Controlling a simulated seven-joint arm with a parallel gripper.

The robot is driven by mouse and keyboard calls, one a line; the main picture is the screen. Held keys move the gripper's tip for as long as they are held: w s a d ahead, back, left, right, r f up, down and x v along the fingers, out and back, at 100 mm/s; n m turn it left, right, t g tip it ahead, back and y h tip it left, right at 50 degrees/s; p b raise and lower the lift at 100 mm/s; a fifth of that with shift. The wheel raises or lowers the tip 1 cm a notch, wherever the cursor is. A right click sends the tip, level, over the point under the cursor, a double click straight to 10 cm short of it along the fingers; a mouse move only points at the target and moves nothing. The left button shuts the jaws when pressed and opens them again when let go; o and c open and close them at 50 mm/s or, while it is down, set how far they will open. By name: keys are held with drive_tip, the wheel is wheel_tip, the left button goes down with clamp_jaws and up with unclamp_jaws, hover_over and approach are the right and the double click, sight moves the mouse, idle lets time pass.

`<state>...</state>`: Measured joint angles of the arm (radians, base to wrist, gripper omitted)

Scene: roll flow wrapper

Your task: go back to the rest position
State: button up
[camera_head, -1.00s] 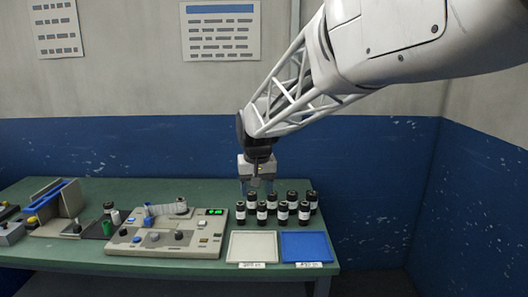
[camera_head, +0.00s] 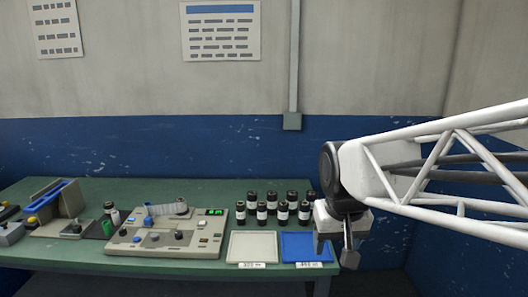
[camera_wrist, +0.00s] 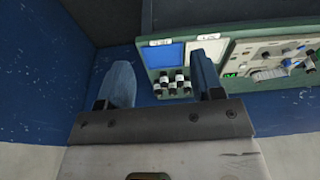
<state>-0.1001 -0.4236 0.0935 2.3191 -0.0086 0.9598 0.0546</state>
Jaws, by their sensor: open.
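My gripper (camera_head: 335,244) is at the right end of the green table in the head view, in front of the right part of the blue tray. In the wrist view its two fingers (camera_wrist: 158,80) stand wide apart with nothing between them in their grasp. The blue tray (camera_head: 298,244) lies at the table's right front and is partly hidden by my gripper. It also shows in the wrist view (camera_wrist: 165,56). My arm reaches in from the right edge of the head view.
The green table (camera_head: 235,190) carries several dark bottles (camera_head: 272,200) behind a pale tray (camera_head: 252,247). A beige control unit (camera_head: 165,235) with a green display stands left of them. A blue-and-grey device (camera_head: 58,200) stands further left. The floor right of the table looks clear.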

drive_tip(key=s+d+f, duration=0.2)
drive_tip(key=s, duration=0.4)
drive_tip(key=s+d+f, duration=0.2)
drive_tip(key=s, duration=0.4)
drive_tip(key=shift+s+d+f+m, duration=0.25)
drive_tip(key=shift+f+m, duration=0.05)
drive_tip(key=shift+m, duration=0.1)
idle(1.3)
